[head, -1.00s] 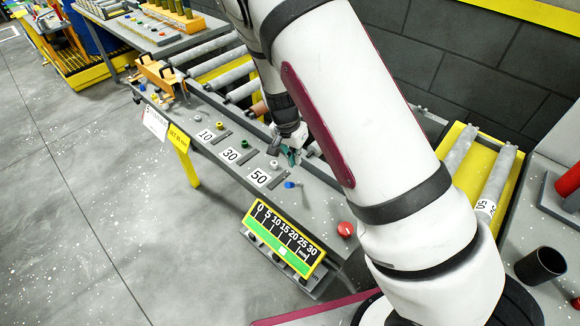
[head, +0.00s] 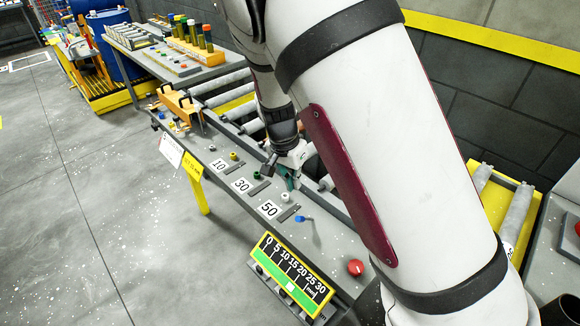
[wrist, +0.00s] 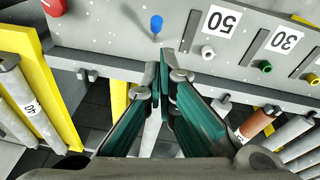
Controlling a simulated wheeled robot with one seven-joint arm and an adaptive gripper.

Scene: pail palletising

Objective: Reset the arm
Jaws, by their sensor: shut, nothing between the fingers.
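My gripper (wrist: 161,72) shows in the wrist view with its two green fingers together, shut and empty. It is in front of the grey panel (wrist: 110,35), near a blue knob (wrist: 156,24) and the 50 label (wrist: 221,21). In the head view my gripper (head: 290,180) hangs just above the panel beside the 50 label (head: 269,209). My white arm covers much of the right side of the head view, hiding part of the conveyor behind it.
A red button (head: 356,267) and a yellow-framed scale board (head: 290,276) are at the near end of the panel. Rollers (head: 235,105) run behind it. A bench with several coloured bottles (head: 193,33) stands farther off. The grey floor (head: 90,220) at left is clear.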

